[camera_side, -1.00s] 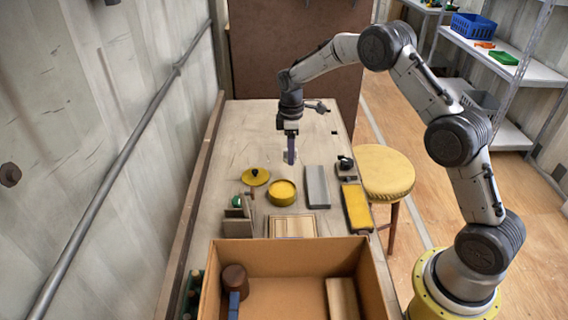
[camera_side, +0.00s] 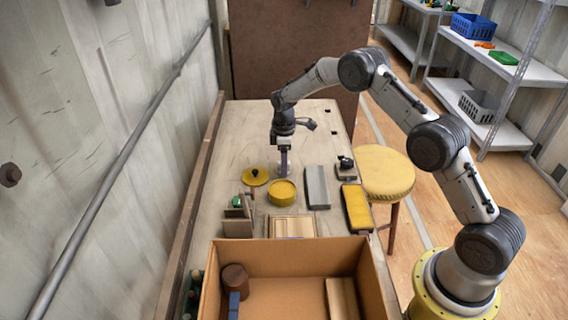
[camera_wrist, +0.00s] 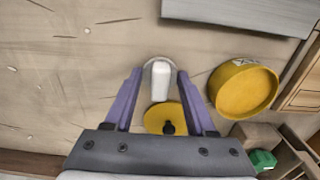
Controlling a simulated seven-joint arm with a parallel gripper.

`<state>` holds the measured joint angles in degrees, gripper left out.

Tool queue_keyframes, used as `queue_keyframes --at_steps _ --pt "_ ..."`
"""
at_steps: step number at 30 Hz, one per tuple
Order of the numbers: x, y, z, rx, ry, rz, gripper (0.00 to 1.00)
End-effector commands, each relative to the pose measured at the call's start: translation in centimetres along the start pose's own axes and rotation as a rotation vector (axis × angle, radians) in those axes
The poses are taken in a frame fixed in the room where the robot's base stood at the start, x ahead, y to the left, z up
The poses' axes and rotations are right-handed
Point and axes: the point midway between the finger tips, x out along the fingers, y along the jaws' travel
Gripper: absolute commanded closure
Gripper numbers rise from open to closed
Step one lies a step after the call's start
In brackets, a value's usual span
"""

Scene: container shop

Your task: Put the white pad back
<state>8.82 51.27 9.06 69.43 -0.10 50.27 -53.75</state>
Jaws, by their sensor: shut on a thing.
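The white pad (camera_wrist: 160,82) is a small white piece between the purple fingertips of my gripper (camera_wrist: 157,76) in the wrist view. My gripper is shut on it. In the side view my gripper (camera_side: 284,172) points down, low over the table, just behind a round yellow tin (camera_side: 282,194). The pad is hard to make out there, and I cannot tell its exact height above the table. The tin is open at the top and also shows in the wrist view (camera_wrist: 243,90). A yellow lid (camera_side: 255,177) with a black knob lies left of the tin; it also shows in the wrist view (camera_wrist: 158,119).
A grey slab (camera_side: 317,187) and a yellow tray (camera_side: 357,208) lie right of the tin. A wooden board (camera_side: 292,226), a small holder (camera_side: 237,226) and a large cardboard box (camera_side: 290,245) stand in front. The table's back part is clear. A yellow stool (camera_side: 385,172) stands at right.

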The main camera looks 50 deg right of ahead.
Motion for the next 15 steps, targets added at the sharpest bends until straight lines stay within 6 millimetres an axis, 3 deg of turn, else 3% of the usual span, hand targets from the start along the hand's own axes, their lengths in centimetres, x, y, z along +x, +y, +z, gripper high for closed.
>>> queue_keyframes --at_steps 2,3,7,15 --pt "0.24 0.0 0.0 0.0 0.0 0.0 0.89" --pt "0.26 0.01 -0.01 0.0 0.0 0.0 0.41" --pt "0.24 0.0 0.0 0.0 0.0 0.0 0.17" --pt "0.22 0.0 0.0 0.0 0.0 0.0 0.14"
